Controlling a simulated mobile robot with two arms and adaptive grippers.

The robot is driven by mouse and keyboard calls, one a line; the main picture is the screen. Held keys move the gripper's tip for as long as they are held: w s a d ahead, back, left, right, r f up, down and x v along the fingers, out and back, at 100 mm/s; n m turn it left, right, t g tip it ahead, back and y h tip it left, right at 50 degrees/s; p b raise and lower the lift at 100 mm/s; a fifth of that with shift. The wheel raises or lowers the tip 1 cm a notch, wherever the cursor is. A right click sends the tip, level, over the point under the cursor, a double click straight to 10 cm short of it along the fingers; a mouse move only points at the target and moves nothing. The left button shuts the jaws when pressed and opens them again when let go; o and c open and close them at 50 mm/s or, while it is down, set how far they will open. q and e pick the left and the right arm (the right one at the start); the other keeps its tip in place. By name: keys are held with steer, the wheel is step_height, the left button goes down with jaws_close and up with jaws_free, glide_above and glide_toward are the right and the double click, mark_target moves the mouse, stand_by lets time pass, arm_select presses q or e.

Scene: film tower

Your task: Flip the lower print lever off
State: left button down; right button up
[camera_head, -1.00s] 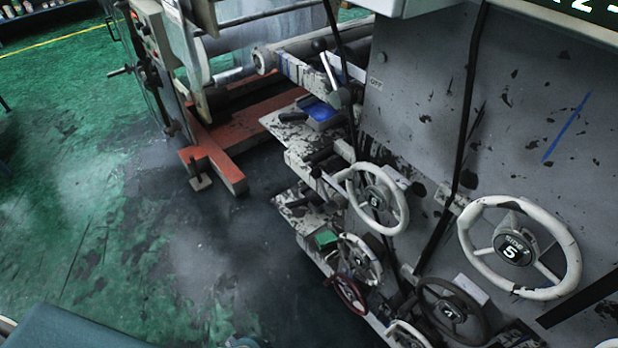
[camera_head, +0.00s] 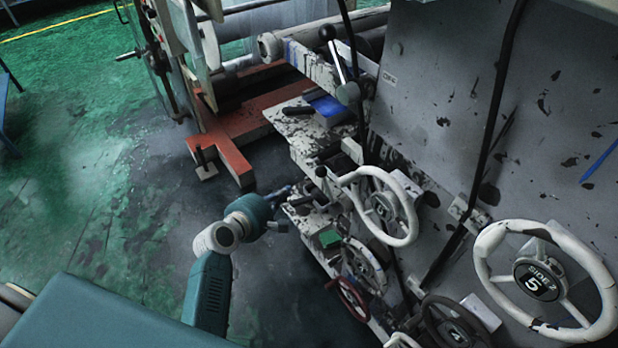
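My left arm reaches in from the bottom, and my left gripper (camera_head: 282,197) is just below and left of the lower knob, beside the machine's side. Its fingers are small and dark, so I cannot tell whether they are open or touching anything. My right gripper is out of view.
White handwheels (camera_head: 386,238) (camera_head: 488,240) stick out from the grey panel (camera_head: 450,90). A red-rimmed wheel (camera_head: 352,300) and a green block (camera_head: 329,238) sit low by the arm. A red floor frame (camera_head: 225,140) stands behind. Green floor at left is clear.

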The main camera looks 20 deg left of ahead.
mark_target(329, 191)
arm_select(q)
steer(key=w+d+f+p, duration=0.1)
steer(key=w+d, duration=0.3)
steer(key=w, duration=0.4)
steer(key=shift+d+f, duration=0.3)
steer(key=shift+d, duration=0.05)
steer(key=shift+w, duration=0.1)
steer(key=shift+a, duration=0.1)
